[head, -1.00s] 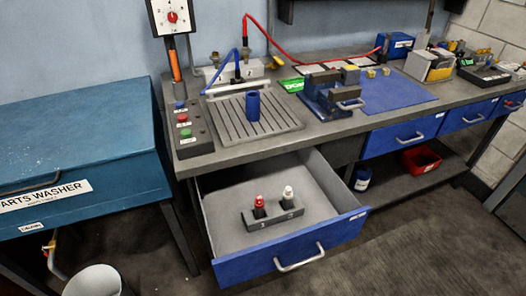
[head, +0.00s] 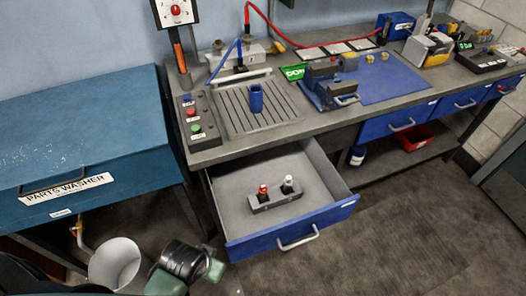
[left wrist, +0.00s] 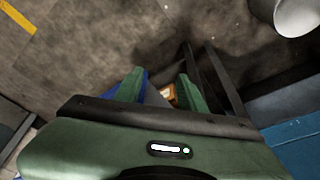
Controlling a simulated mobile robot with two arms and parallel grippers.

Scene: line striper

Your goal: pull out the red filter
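The red-topped filter (head: 263,192) stands upright in a dark grey holder (head: 276,201) inside the open drawer (head: 235,202). A white-topped filter (head: 288,184) stands beside it on the right in the same holder. My left gripper shows in the left wrist view (left wrist: 157,84) with its two green fingers apart and no object clearly held between them. In the head view my left arm's dark and green end is low, left of the drawer and apart from the filters. My right gripper is in neither current view.
The blue drawer front with its grey handle (head: 298,240) faces the floor area. A parts washer (head: 80,140) is at left, with a white bucket (head: 116,262) below it. The workbench (head: 300,122) spans above the drawer.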

